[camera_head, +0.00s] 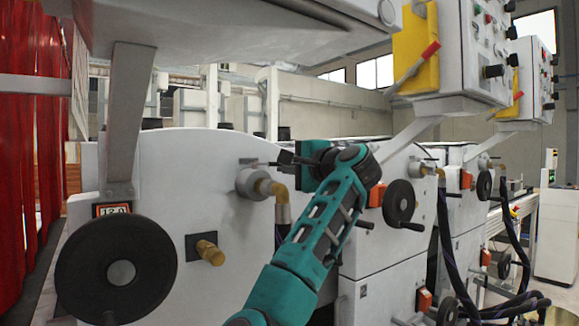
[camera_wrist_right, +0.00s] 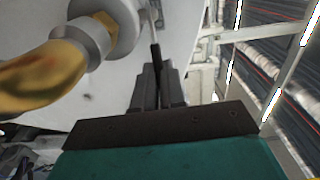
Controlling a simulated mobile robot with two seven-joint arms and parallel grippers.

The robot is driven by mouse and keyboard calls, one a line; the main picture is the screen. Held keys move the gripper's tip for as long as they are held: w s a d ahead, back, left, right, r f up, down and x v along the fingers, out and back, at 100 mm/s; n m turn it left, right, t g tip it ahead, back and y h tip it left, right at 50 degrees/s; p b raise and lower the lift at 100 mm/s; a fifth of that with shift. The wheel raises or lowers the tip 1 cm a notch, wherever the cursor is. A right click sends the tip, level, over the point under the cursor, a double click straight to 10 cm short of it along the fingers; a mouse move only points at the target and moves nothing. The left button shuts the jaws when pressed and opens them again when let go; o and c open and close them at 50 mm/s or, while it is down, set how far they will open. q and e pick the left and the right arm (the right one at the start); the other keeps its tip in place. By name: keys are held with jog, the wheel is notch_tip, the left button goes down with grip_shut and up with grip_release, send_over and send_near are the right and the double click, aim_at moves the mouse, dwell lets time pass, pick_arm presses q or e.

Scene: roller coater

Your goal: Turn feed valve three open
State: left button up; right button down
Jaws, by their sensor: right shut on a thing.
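A feed valve with a round grey body (camera_head: 252,183), a brass elbow (camera_head: 270,187) and a thin dark lever handle (camera_head: 262,163) sits on the nearest white machine panel. My right gripper (camera_head: 284,162) reaches this handle from the right. In the right wrist view, my right gripper (camera_wrist_right: 158,78) is shut on the dark handle (camera_wrist_right: 155,45), beside the grey valve body (camera_wrist_right: 118,22) and brass elbow (camera_wrist_right: 45,75). The gripper hides part of the lever. No valve number can be read. My left gripper is not in view.
A large black handwheel (camera_head: 85,275) and a brass knob (camera_head: 209,252) are at the left. Another black handwheel (camera_head: 398,203) is right of my forearm. A yellow panel with a red-handled lever (camera_head: 415,50) and a control box (camera_head: 485,50) hang above. Dark hoses (camera_head: 447,240) run down at the right.

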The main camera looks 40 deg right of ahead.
jog(key=c, duration=1.2)
grip_release()
jog(key=s+b, duration=0.1)
jog(key=s, duration=1.2)
jog(key=shift+a+b, duration=0.3)
jog(key=shift+b, duration=0.1)
